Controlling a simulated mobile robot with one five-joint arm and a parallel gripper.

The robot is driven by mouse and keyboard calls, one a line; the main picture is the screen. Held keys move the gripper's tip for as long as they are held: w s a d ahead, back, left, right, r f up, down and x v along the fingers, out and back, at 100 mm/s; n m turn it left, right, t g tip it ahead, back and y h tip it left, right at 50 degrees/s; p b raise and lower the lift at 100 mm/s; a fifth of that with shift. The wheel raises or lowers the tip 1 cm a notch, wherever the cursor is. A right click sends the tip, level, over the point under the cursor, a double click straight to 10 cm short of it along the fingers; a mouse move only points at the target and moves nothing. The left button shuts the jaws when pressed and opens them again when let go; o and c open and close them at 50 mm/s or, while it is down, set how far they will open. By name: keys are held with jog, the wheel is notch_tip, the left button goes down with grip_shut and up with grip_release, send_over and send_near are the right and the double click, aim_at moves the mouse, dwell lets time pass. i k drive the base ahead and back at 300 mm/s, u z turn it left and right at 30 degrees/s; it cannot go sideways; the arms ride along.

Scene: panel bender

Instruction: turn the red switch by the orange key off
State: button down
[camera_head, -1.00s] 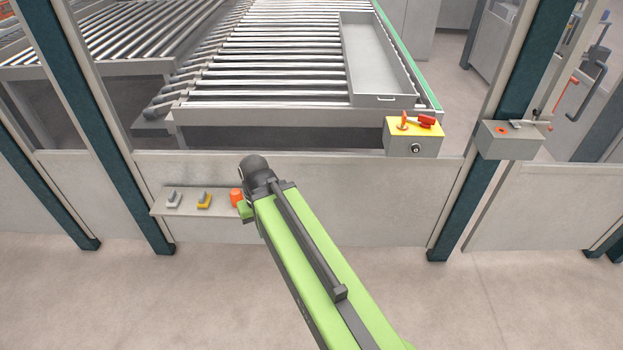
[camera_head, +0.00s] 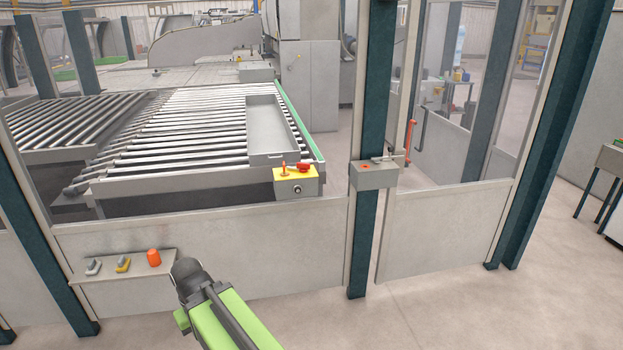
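The red switch (camera_head: 304,168) lies on top of a small yellow and grey control box (camera_head: 311,187). The orange key (camera_head: 284,169) stands upright on the same box, just left of the switch. A round dark element (camera_head: 297,189) is on the box's front face. The box sits at the top edge of the grey fence panel, at the front right corner of the roller table. My green arm (camera_head: 228,322) reaches up from the bottom, its dark end joint left of and below the box, apart from it. My gripper's fingers do not show; they are hidden behind or below the arm.
A shelf (camera_head: 121,268) on the fence holds a grey item (camera_head: 93,267), a yellow item (camera_head: 123,265) and an orange cylinder (camera_head: 153,257), close to my arm. A grey box (camera_head: 373,177) is on the dark post right of the control box. A grey tray (camera_head: 266,160) lies on the rollers (camera_head: 190,130).

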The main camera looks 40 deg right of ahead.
aim_at(302, 167)
jog(key=z, duration=0.55)
jog(key=i, duration=1.25)
jog(key=u, duration=0.3)
jog(key=i, duration=0.65)
jog(key=u, duration=0.5)
